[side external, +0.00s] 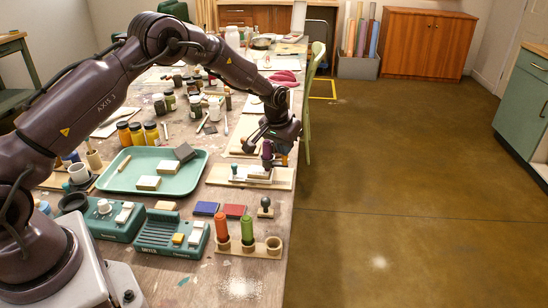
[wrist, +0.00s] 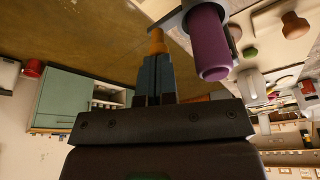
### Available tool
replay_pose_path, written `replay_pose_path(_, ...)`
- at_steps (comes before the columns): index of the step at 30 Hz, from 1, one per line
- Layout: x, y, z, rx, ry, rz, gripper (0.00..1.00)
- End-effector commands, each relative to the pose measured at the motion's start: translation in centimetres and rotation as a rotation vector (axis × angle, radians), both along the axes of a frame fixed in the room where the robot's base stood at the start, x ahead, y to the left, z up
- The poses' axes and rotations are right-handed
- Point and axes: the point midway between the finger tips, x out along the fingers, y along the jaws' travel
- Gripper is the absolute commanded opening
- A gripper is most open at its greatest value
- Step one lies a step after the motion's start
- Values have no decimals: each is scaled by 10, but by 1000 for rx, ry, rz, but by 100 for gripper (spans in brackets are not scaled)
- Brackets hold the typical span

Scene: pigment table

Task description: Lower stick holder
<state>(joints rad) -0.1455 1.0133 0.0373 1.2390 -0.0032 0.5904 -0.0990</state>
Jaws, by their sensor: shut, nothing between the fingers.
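A purple cylindrical stick (side external: 267,150) stands upright over the wooden board (side external: 222,177) near the table's right edge. In the wrist view the purple stick (wrist: 208,42) shows large, held in a grey holder (wrist: 178,16) beside my fingers. My gripper (side external: 282,150) is just right of the stick in the side view. In the wrist view my gripper (wrist: 156,62) is shut and empty, with an orange part at its tip. I cannot tell whether the fingers touch the holder. A pale block (side external: 260,172) lies on the board below.
A green tray (side external: 122,180) with blocks lies left of the board. In front are blue and red pads (side external: 206,208), a stamp (side external: 265,204) and a wooden rack (side external: 232,247) with orange and green sticks. Jars crowd the far table. Right of the table is open floor.

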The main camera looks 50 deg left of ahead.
Motion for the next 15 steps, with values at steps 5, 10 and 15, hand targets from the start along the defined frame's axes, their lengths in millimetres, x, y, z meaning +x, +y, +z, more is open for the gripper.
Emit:
replay_pose_path(5, 0, 0, -4, 0, 0, 0, 0)
replay_pose_path(10, 0, 0, -4, 0, 0, 0, 0)
replay_pose_path(15, 0, 0, 2, 0, -1, 0, 0)
